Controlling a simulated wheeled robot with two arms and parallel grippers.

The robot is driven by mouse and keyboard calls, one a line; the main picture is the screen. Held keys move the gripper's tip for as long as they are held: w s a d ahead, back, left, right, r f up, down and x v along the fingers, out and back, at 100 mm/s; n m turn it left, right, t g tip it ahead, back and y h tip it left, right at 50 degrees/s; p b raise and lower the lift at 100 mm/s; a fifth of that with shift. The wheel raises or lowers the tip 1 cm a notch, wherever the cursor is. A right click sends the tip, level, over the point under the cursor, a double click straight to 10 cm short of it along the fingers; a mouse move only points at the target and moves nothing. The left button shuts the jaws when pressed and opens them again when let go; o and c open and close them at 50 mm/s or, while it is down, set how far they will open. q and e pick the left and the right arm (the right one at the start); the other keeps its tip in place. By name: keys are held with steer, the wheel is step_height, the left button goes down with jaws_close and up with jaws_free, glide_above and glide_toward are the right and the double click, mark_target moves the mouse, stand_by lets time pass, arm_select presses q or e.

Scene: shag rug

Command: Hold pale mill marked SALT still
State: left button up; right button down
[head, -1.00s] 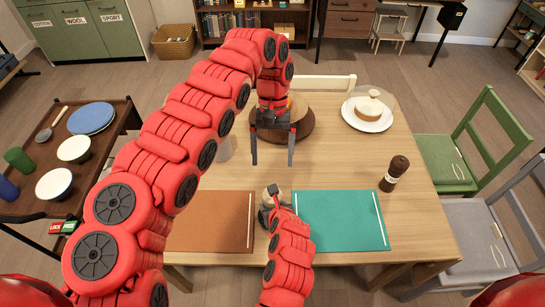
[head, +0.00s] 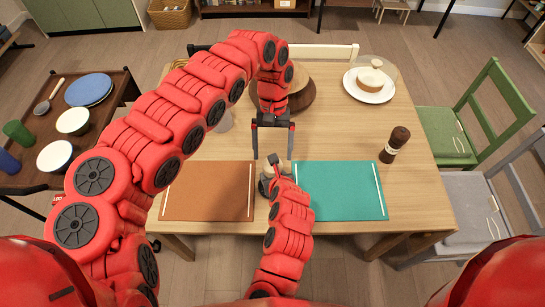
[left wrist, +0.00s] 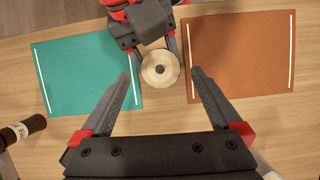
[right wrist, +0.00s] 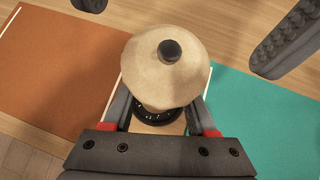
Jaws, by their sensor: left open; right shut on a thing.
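The pale mill, with a round cream top and a dark knob, stands upright on the table between two placemats; it shows in the left wrist view (left wrist: 160,68) and right wrist view (right wrist: 165,75). No SALT marking is readable. My right gripper (right wrist: 160,110) is shut on the mill below its top, which hides part of the body. My left gripper (head: 272,155) is open, pointing down just above and behind the mill. In the left wrist view its fingers lie either side of the mill's top, apart from it.
A brown placemat (head: 208,190) lies left and a teal placemat (head: 340,190) right. A dark mill (head: 395,145) stands by the teal mat. A plate with food (head: 370,95) and a round wooden board (head: 300,100) are farther back. A side table (head: 110,120) holds dishes.

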arm_select(q)
steer(key=shift+x, duration=1.4)
steer(key=c, duration=1.4)
steer(key=m+y, duration=0.1)
steer(key=m, duration=0.2)
steer(key=shift+s, duration=0.1)
steer(key=o, duration=1.4)
steer(key=shift+r, duration=0.1)
